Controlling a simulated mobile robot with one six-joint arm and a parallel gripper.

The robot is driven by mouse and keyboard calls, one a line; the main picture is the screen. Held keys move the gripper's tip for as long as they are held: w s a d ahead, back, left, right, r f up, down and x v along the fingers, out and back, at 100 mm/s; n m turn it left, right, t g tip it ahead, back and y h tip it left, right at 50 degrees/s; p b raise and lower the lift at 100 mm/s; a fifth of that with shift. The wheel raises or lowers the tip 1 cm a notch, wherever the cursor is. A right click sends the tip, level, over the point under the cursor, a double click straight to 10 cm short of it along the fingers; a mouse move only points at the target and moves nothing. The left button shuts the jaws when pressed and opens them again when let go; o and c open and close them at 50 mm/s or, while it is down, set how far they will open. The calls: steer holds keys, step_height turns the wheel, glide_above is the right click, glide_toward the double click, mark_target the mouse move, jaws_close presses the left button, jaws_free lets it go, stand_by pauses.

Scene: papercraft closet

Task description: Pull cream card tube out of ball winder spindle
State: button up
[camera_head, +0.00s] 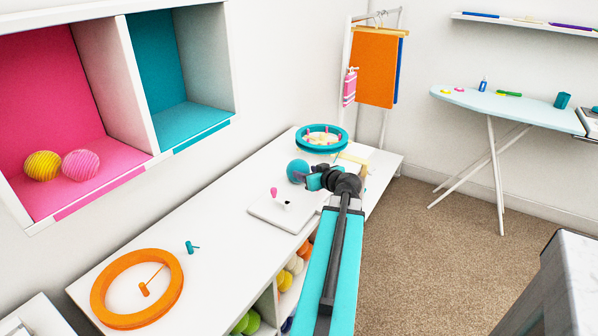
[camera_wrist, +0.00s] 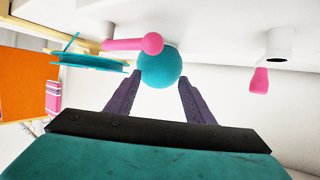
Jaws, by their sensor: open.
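My gripper (camera_wrist: 160,82) is open, its two dark fingers pointing at a round teal ball (camera_wrist: 160,66) at or just past the fingertips. I cannot tell if they touch. The ball also shows in the head view (camera_head: 297,171), left of the gripper. A pink rod with a round knob (camera_wrist: 130,44) overlaps the ball in the wrist view. A short pale cylinder with a dark opening (camera_wrist: 280,45) stands at the right of the wrist view. A pink upright piece (camera_wrist: 259,80) is beside it. I cannot tell which piece is the cream card tube or the winder spindle.
The white bench top (camera_head: 225,235) holds a teal ring with pink pegs (camera_head: 321,138), a flat white base (camera_head: 279,213) and a large orange ring (camera_head: 137,289). A wall cubby (camera_head: 120,85) is at left. An ironing board (camera_head: 505,103) stands right, across open carpet.

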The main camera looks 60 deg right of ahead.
mark_target(300, 170)
steer(key=shift+p+x, duration=0.45)
steer(key=shift+x, duration=2.85)
steer(key=shift+p+x, duration=0.7)
steer(key=shift+x, duration=1.9)
steer(key=shift+s+d, duration=0.1)
steer(key=c, duration=1.1)
